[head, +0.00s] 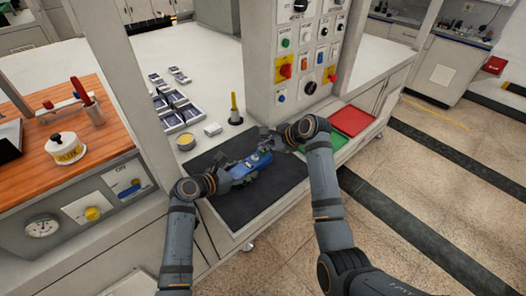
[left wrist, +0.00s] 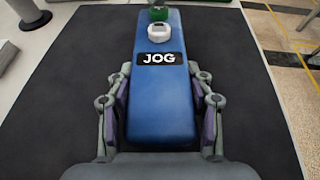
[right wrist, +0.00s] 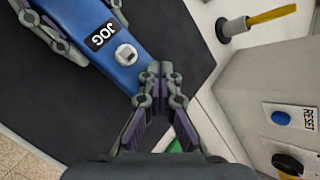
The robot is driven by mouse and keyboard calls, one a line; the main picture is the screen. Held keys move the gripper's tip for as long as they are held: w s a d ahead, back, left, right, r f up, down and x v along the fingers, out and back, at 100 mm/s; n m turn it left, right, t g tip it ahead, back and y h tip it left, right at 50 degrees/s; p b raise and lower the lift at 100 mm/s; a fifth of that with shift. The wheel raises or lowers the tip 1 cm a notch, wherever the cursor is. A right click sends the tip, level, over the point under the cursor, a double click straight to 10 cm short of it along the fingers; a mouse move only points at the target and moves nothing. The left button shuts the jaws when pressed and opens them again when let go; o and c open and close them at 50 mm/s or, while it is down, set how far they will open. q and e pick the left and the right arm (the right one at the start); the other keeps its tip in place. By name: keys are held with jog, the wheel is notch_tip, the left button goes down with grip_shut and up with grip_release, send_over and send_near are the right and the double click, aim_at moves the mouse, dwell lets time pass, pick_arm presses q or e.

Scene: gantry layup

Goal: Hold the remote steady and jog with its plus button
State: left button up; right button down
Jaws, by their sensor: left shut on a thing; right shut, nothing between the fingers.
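The blue remote (head: 250,166) lies over the dark mat (head: 268,193), with a JOG label. It also shows in the left wrist view (left wrist: 158,105) and the right wrist view (right wrist: 80,18). My left gripper (head: 232,176) is shut on the remote's near end, one finger on each side. Past the label are a white button (left wrist: 159,33) and a green button (left wrist: 158,14). My right gripper (head: 274,140) is shut and empty at the remote's far end. Its fingertips (right wrist: 160,70) hide the green button in the right wrist view; I cannot tell whether they touch it.
A control panel (head: 262,52) stands behind the mat. Green (head: 326,137) and red (head: 350,120) trays lie to the right. A yellow-topped post (head: 235,110), a yellow round tin (head: 185,141) and several dark boxes (head: 178,104) stand behind the mat. The mat's front is clear.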

aim_at(265, 153)
jog(key=shift+f, duration=0.5)
dwell(0.4)
jog(key=shift+r, duration=0.95)
jog(key=shift+r, duration=0.15)
jog(key=shift+r, duration=2.35)
notch_tip(265, 153, up, 4)
jog(key=shift+f, duration=0.1)
